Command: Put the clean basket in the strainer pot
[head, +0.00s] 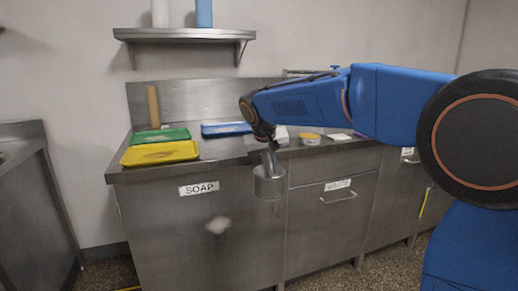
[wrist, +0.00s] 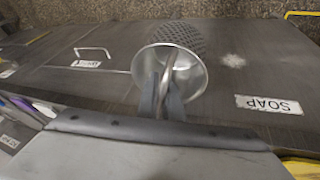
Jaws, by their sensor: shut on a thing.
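A metal basket (head: 269,186) with perforated sides hangs in front of the counter's face, just below the worktop edge. My gripper (head: 269,151) is above it and shut on its handle. In the wrist view the basket (wrist: 190,40) is tilted with its open mouth toward the camera, and the inside I can see looks empty. The fingers of my gripper (wrist: 162,104) close on a thin metal handle that reaches into the mouth. I cannot pick out the strainer pot in either view.
The steel counter (head: 240,215) carries a yellow tray (head: 160,153), a green tray (head: 160,136), a blue tray (head: 226,128), a brown cylinder (head: 153,106) and a small yellow-orange tub (head: 309,139). A wall shelf (head: 185,35) hangs above. The floor in front looks mostly clear.

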